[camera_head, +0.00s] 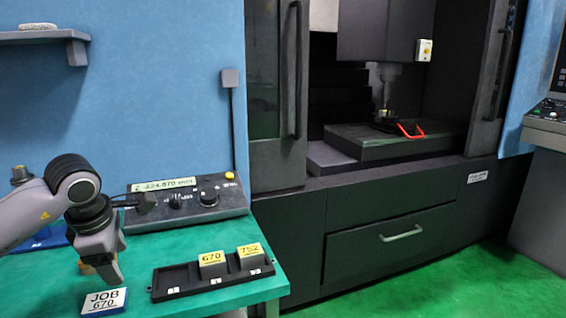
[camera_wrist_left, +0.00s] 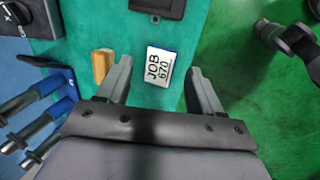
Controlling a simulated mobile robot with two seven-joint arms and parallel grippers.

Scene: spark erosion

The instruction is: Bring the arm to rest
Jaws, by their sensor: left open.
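My left gripper (camera_head: 104,272) is above the front left of the green table in the head view, pointing down. In the left wrist view its two fingers (camera_wrist_left: 160,75) are apart with nothing held between them. The white JOB 670 card (camera_head: 104,301) lies below it on the table; in the wrist view the card (camera_wrist_left: 159,66) shows beyond and between the fingers. A small tan block (camera_wrist_left: 102,65) lies left of the card, mostly hidden behind the gripper in the head view.
A black tray (camera_head: 179,292) holds blocks labelled 670 (camera_head: 212,264) and 752 (camera_head: 249,256). A control box (camera_head: 186,200) stands behind it. Blue-handled items (camera_wrist_left: 45,128) lie left of the gripper. The dark machine (camera_head: 380,240) stands right of the table, its work area open.

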